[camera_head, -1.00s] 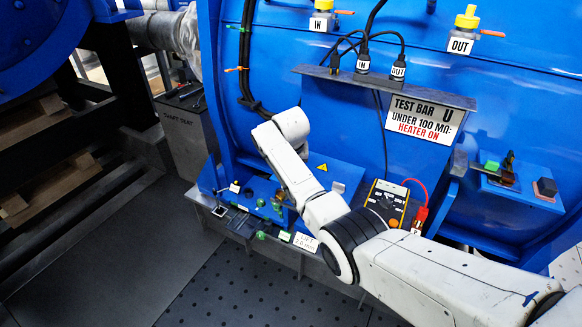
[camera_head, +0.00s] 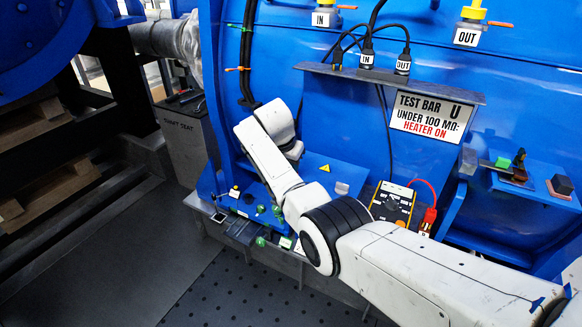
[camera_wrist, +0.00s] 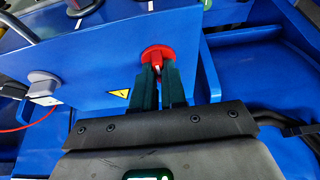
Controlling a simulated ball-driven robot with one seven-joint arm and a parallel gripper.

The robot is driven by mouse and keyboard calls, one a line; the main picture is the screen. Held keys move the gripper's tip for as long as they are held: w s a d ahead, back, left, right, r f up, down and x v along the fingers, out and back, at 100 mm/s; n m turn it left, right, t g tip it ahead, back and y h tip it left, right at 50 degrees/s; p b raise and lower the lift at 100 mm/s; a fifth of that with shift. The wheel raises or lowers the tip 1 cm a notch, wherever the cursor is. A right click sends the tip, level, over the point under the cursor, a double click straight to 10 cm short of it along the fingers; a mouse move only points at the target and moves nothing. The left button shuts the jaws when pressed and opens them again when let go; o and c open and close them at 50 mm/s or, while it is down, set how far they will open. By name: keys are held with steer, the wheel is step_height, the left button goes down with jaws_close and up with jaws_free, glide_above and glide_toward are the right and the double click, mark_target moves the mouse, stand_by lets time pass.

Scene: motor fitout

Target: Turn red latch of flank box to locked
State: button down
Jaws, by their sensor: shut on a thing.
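The red latch (camera_wrist: 157,54) is a round red knob on a blue panel of the flank box (camera_wrist: 105,72), in the upper middle of the wrist view. My gripper (camera_wrist: 157,72) points straight at it, its two dark fingers close together on the latch's raised red grip. A small white mark shows on the grip between the fingertips. In the head view my arm crosses the blue machine, and neither the latch nor the fingertips can be made out there.
A yellow warning triangle (camera_wrist: 119,93) sits left of the fingers. A grey knob (camera_wrist: 43,82) with a red cable is farther left. In the head view a yellow meter (camera_head: 393,203) stands by my arm, below the test bar sign (camera_head: 432,115).

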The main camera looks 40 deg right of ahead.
stand_by(0.3)
steer(key=c, duration=1.2)
jaws_free()
steer(key=v, duration=1)
steer(key=shift+a+r, duration=0.1)
steer(key=shift+r, duration=0.3)
steer(key=s+a+f+n+y, duration=0.1)
steer(key=s+a+f+n, duration=0.35)
steer(key=s+f, duration=0.55)
steer(key=s+a+f+n+y, duration=0.1)
steer(key=s+a+f+n, duration=0.3)
steer(key=s+f, duration=0.65)
steer(key=s+a+f+n, duration=0.1)
steer(key=s+a, duration=0.1)
steer(key=s, duration=0.5)
steer(key=s+a+f+n+y, duration=0.1)
steer(key=s+a+n, duration=0.1)
steer(key=s, duration=0.6)
steer(key=s+a+f+n+y, duration=0.1)
steer(key=s+a, duration=0.3)
steer(key=s, duration=0.4)
steer(key=shift+f+n+g, duration=0.3)
steer(key=shift+f+n, duration=0.2)
steer(key=shift+n, duration=0.05)
